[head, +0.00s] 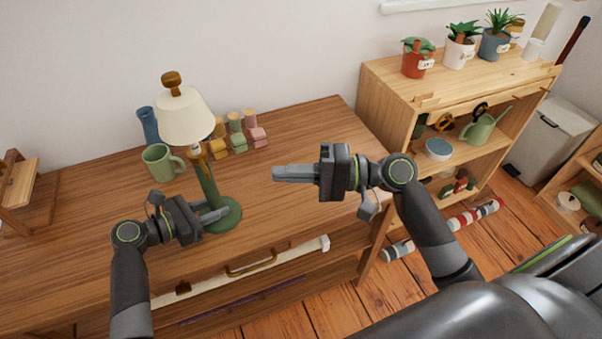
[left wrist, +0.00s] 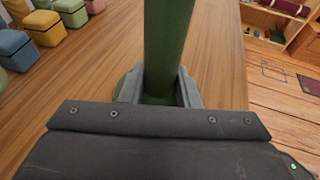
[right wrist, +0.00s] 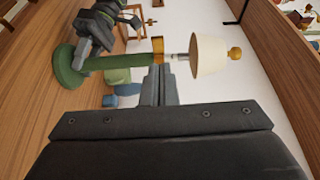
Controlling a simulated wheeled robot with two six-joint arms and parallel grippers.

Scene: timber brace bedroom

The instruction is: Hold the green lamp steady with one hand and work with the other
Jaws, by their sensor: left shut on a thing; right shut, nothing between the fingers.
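The green lamp (head: 207,185) stands upright on the wooden dresser top (head: 300,135), with a round green base, a brass collar, a cream shade (head: 187,117) and a wooden knob on top. My left gripper (head: 217,213) is shut on the lower green stem, just above the base; the stem also shows between its fingers in the left wrist view (left wrist: 167,45).
A green mug (head: 158,163) and a blue vase (head: 148,126) stand left of the lamp. Several small coloured boxes (head: 258,137) sit behind it. A shelf (head: 375,85) with potted plants stands at the right. The dresser top right of the lamp is clear.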

